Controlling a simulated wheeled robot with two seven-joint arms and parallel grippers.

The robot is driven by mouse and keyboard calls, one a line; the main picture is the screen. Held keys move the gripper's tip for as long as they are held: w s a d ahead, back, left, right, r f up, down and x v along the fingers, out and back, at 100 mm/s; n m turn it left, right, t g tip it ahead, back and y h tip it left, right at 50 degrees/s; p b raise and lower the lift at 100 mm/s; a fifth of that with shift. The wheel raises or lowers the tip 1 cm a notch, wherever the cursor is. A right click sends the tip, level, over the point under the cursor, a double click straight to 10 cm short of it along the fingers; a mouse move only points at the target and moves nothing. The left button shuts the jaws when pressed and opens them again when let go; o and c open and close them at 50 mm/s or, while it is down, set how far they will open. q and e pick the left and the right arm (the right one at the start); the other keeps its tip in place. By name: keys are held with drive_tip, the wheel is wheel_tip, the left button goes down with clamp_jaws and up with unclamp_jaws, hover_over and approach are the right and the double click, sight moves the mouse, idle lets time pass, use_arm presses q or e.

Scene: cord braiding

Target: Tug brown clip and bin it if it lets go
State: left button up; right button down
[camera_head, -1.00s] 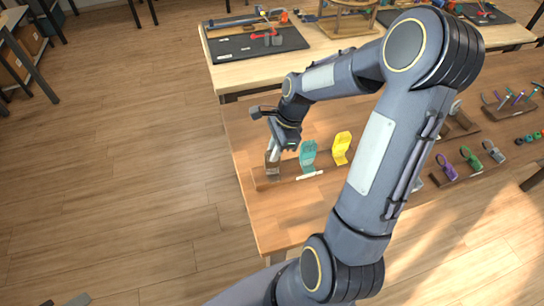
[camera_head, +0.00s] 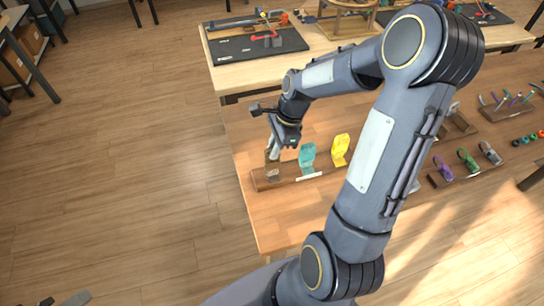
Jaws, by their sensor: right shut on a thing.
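The brown clip (camera_head: 273,169) is at the left end of a wooden rail on the table, beside a teal clip (camera_head: 307,158) and a yellow clip (camera_head: 340,149). My right gripper (camera_head: 273,153) reaches down from above and is shut on the brown clip's upper part. The fingers hide part of the clip, and I cannot tell whether its foot is still seated on the rail. My left gripper is not in view. No bin can be made out.
The wooden rail (camera_head: 262,184) lies near the table's left edge. Purple, green and grey clips stand on another rail (camera_head: 470,172) at right. A second table with a black mat (camera_head: 232,48) is behind. My right arm covers the middle of the table.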

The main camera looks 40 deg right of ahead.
sight(270, 150)
drive_tip(key=shift+r+p, duration=1.45)
drive_tip(key=shift+r, duration=0.4)
